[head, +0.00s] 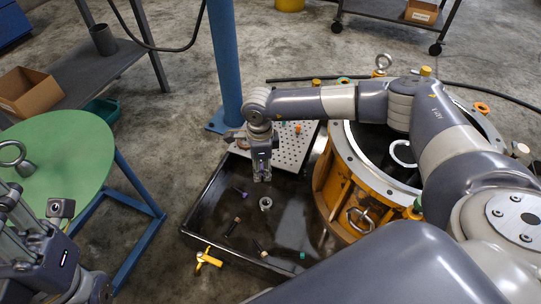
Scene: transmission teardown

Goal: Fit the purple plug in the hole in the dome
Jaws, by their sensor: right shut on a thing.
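My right gripper (262,172) points down over the black tray (212,212). It is shut on a small part that its fingers mostly hide, so I cannot tell what it is. A small dark piece with a purple end (240,191) lies in the tray, left of that gripper; I cannot tell whether it is the plug. I cannot make out a dome or its hole. My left gripper (35,200) is at the lower left over the green round table (75,150), its fingers apart and empty.
A grey ring (266,203) and several small parts lie in the tray. A yellow piece (208,259) is at its front edge. The orange round housing (340,182) stands right of the tray, partly behind my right arm. A blue post (224,60) rises behind.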

